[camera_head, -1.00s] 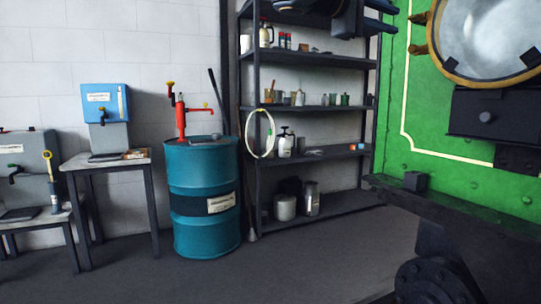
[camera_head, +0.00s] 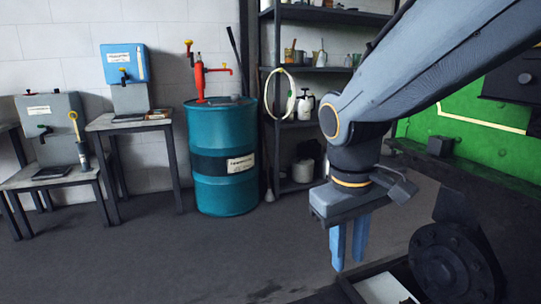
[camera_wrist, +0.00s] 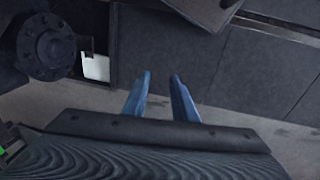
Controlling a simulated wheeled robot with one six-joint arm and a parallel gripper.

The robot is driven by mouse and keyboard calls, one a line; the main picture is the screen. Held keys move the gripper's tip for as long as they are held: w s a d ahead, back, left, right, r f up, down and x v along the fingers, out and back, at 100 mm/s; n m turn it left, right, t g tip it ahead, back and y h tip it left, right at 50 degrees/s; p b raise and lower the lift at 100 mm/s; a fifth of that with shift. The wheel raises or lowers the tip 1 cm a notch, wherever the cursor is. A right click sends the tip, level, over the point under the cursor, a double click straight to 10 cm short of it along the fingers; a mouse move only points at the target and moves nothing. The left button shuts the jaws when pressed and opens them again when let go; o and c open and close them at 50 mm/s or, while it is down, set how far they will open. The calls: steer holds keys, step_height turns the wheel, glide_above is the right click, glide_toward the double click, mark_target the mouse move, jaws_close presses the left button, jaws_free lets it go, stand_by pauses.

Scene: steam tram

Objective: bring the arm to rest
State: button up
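My arm reaches in from the upper right of the head view and bends down at the wrist. My gripper (camera_head: 349,245) points downward over the floor, in front of the shelf and left of the dark wheel-like buffer. Its two blue fingers stand apart with nothing between them. The wrist view also shows the fingers (camera_wrist: 158,95) spread and empty, with grey floor and dark panels beyond them. The gripper touches nothing that I can see.
A dark round buffer (camera_head: 452,262) of the green tram (camera_head: 470,140) is close right of my gripper. A dark open box (camera_head: 345,290) with something white lies below. A teal drum (camera_head: 222,160), a shelf (camera_head: 301,186) and small tables (camera_head: 128,124) stand behind. The left floor is clear.

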steer(key=s+a+f+m+g+y, duration=0.1)
steer(key=s+a+f+m+y, duration=0.15)
steer(key=s+f, duration=0.35)
steer(key=d+r+m+h+p, duration=0.1)
steer(key=d+r+p, duration=0.6)
steer(key=p, duration=0.8)
steer(key=shift+s+d+r+m+p, duration=0.25)
steer(key=shift+d+r+m+p, duration=0.1)
steer(key=shift+r, duration=0.95)
